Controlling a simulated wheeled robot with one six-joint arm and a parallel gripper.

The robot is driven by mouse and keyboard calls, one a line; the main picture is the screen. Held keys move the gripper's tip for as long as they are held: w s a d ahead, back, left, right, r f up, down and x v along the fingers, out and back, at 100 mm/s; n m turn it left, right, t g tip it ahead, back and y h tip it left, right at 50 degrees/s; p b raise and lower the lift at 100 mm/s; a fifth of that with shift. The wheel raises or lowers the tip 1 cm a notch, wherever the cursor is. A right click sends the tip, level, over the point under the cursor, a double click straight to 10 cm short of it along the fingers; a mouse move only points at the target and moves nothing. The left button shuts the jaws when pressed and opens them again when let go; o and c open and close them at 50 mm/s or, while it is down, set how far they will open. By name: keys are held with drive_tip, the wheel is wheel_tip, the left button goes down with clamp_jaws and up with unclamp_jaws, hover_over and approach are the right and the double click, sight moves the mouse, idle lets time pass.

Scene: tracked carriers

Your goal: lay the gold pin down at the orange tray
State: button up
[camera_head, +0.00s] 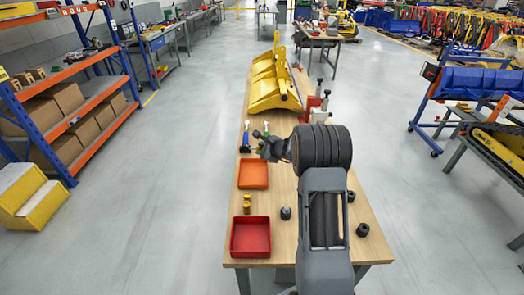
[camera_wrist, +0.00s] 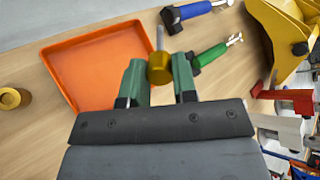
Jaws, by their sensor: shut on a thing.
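My gripper (camera_wrist: 160,80) is shut on a gold pin (camera_wrist: 159,68), which sits between the green fingertips with a thin grey shaft pointing up in the wrist view. The orange tray (camera_wrist: 68,80) is empty and lies left of the pin in that view; the pin appears near its right edge. In the head view the orange tray (camera_head: 253,174) lies on the wooden table, just below my gripper (camera_head: 264,146). The held pin cannot be made out there. A second gold pin (camera_head: 247,204) stands between the orange tray and the red tray (camera_head: 250,219); it also shows at the wrist view's left edge (camera_wrist: 12,98).
A blue-handled tool (camera_wrist: 195,10) and a green-handled tool (camera_wrist: 210,54) lie beyond the gripper. A yellow bucket part (camera_head: 270,90) and a red-and-grey stand (camera_head: 313,108) occupy the table farther back. Several small black parts (camera_head: 286,213) stand near my arm.

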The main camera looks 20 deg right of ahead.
drive_tip(key=shift+f+b, duration=4.55)
drive_tip(key=shift+b, duration=0.25)
drive_tip(key=o, duration=1)
drive_tip(key=v, duration=1.4)
drive_tip(key=shift+b, duration=0.4)
